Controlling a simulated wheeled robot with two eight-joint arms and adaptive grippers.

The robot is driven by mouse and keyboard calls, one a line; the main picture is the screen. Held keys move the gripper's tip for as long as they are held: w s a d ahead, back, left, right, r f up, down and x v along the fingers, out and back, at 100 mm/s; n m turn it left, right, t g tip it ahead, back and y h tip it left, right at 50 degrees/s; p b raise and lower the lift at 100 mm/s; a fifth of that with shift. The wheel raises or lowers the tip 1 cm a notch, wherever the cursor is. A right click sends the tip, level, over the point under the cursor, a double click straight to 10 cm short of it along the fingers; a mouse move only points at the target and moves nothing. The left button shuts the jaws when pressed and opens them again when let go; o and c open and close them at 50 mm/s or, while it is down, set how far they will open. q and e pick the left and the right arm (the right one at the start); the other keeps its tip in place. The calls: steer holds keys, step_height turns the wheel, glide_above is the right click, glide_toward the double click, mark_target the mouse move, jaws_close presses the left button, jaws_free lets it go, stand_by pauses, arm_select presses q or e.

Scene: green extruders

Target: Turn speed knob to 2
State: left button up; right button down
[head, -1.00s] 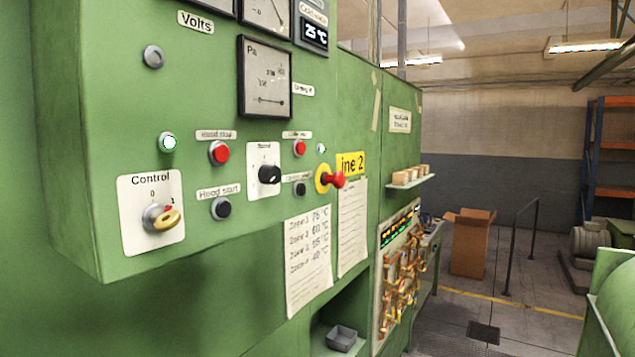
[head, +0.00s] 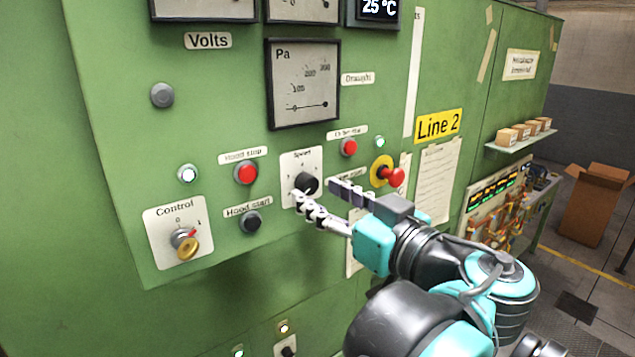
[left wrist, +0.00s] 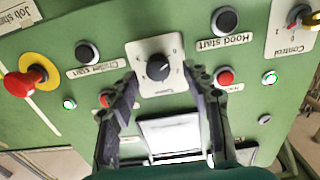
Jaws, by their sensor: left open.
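The speed knob (head: 307,183) is a black rotary knob on a white plate marked "Speed" (head: 290,166), on the green panel. In the left wrist view the knob (left wrist: 158,67) is upside down, beyond and between my fingertips. My left gripper (head: 322,196) is open, with one finger on each side of the knob's front in the head view. It also shows in the left wrist view (left wrist: 160,85), its fingers apart and empty. I cannot tell whether a finger touches the panel. The knob's pointer is hard to read against its numbers. My right gripper is not in view.
Close by are the red hood stop button (head: 246,173), the black hood start button (head: 250,222), another red button (head: 348,147) and the red emergency stop (head: 391,175). The control switch (head: 185,243) is at lower left. The Pa gauge (head: 303,83) is above.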

mark_target(307, 184)
arm_select(q)
steer(key=shift+w+a, duration=0.3)
steer(key=shift+w, duration=0.6)
steer(key=shift+w+a, duration=0.15)
steer(key=shift+a, duration=0.2)
steer(key=shift+d, duration=0.1)
jaws_close()
